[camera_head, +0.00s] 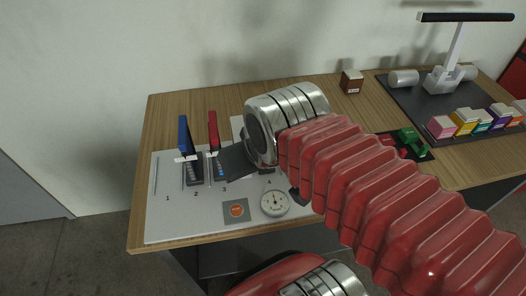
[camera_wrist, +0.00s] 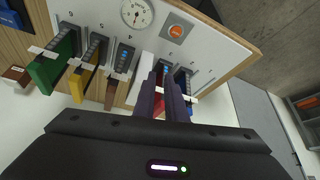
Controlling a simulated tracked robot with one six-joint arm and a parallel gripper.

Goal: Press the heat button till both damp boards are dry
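The round orange heat button (camera_head: 236,210) sits on a grey square at the front of the white panel; it also shows in the wrist view (camera_wrist: 176,31). The dial gauge (camera_head: 275,203) is to its right. A blue board (camera_head: 184,135) and a red board (camera_head: 213,131) stand upright in numbered slots at the back left. The wrist view shows green (camera_wrist: 46,70), yellow (camera_wrist: 78,84) and brown (camera_wrist: 112,92) boards too. My gripper (camera_wrist: 163,75) points over the slots, its fingers close together beside the red board; whether they grip it is unclear. Dampness cannot be told.
My arm hides the panel's right part in the head view. A brown block (camera_head: 351,82) stands at the back, and a dark mat (camera_head: 405,100) with a lamp and several coloured blocks lies at right. The panel's front left is clear.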

